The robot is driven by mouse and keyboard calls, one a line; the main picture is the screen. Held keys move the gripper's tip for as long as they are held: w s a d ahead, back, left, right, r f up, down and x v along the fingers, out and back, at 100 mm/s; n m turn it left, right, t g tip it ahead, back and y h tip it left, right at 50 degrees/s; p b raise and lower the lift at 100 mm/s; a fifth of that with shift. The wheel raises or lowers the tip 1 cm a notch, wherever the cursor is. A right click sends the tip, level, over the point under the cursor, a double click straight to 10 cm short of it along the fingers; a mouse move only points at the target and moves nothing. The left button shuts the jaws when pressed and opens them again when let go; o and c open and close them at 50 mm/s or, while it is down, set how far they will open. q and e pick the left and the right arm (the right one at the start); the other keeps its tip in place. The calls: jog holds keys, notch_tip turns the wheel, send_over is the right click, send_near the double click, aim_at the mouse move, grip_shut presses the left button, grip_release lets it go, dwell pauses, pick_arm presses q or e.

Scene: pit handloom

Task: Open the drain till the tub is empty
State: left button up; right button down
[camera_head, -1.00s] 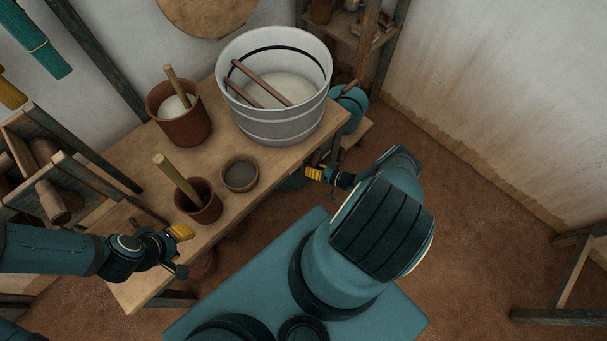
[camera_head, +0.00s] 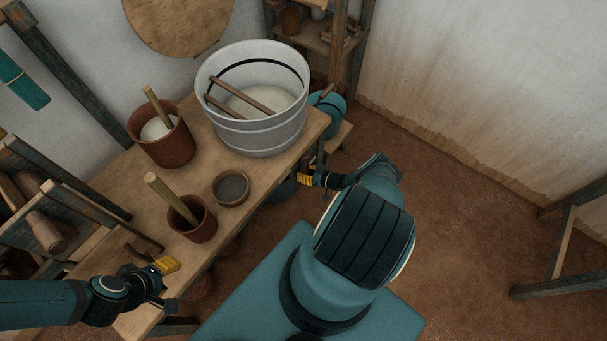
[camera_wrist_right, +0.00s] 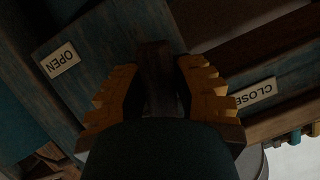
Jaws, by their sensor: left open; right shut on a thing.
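The tub (camera_head: 258,138) is a pale grey, banded vessel on the bench's far end. Pale liquid (camera_head: 262,103) lies in it, with two wooden rods resting inside. My right gripper (camera_head: 306,180) is at the bench's front edge below the tub. In the right wrist view its yellow fingers (camera_wrist_right: 157,95) are shut on a dark handle (camera_wrist_right: 158,62). The handle stands between an OPEN label (camera_wrist_right: 60,60) on the left and a CLOSE label (camera_wrist_right: 256,93) on the right. The drain outlet and any flow are hidden. My left gripper (camera_head: 170,276) is open and empty over the bench's near end.
On the bench (camera_head: 120,205) stand a brown pot (camera_head: 168,148) with a stick, a smaller brown pot (camera_head: 203,228) with a stick, and a shallow bowl (camera_head: 231,188). A teal vessel (camera_head: 328,112) stands behind the tub. The floor on the right is mostly clear.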

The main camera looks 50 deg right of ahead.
jog(key=c, duration=0.7)
grip_release()
jog(key=v, duration=1.2)
